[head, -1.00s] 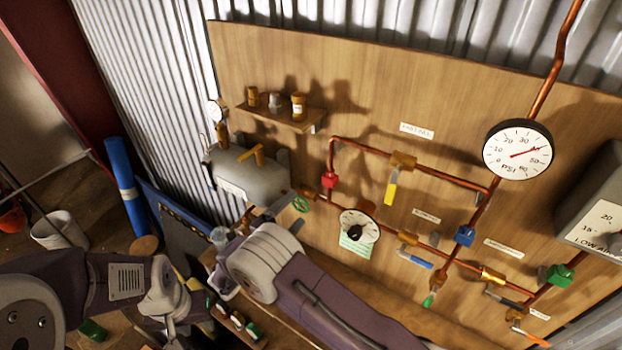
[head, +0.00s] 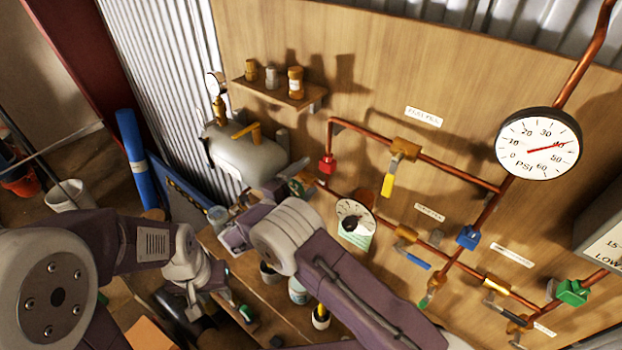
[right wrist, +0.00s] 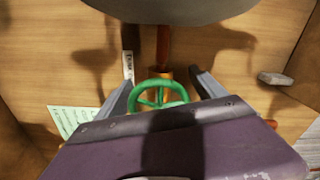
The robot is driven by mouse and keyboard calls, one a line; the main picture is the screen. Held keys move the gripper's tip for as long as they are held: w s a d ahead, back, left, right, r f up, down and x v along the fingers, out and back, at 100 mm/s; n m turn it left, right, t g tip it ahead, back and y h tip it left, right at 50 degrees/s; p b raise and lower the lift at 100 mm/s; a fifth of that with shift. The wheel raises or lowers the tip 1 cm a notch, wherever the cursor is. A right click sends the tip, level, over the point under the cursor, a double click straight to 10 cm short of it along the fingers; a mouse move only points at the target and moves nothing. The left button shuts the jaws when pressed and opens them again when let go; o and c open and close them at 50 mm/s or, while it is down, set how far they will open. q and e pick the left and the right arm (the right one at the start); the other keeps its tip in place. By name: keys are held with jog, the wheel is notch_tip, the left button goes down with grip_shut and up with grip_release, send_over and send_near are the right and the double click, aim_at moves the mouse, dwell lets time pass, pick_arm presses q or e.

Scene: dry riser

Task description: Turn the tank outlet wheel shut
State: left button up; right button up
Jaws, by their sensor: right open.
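The green outlet wheel (right wrist: 158,94) shows in the right wrist view, in front of a brass fitting on a copper pipe. My right gripper (right wrist: 160,80) is open, with one finger on each side of the wheel and a gap to each. In the head view my right gripper (head: 288,180) is at the tank's outlet and hides most of the wheel; a bit of green (head: 304,178) shows beside it. The grey tank (head: 245,158) stands left of the pipes. My left gripper (head: 190,295) hangs low at the left; its fingers are not clear.
A round dial (head: 354,222) and a red fitting (head: 327,165) sit close to the right of my right gripper. A shelf (head: 280,95) with several small jars is above. A bench (head: 250,290) with small items lies below.

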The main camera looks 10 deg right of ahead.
jog(key=shift+s+a, duration=0.1)
jog(key=shift+a, duration=0.2)
jog(key=c, duration=0.5)
jog(key=shift+d, duration=0.5)
jog(key=c, duration=0.9)
jog(key=shift+o, duration=0.3)
jog(key=shift+a, duration=0.1)
pick_arm(q)
jog(key=shift+f, duration=0.15)
pick_arm(e)
jog(key=shift+m, duration=0.5)
jog(key=m+b, duration=0.1)
jog(key=m, duration=0.1)
jog(key=shift+m, duration=0.3)
pick_arm(q)
jog(key=shift+f+b, duration=0.65)
jog(key=shift+f, duration=0.35)
pick_arm(e)
jog(key=shift+m, duration=1.6)
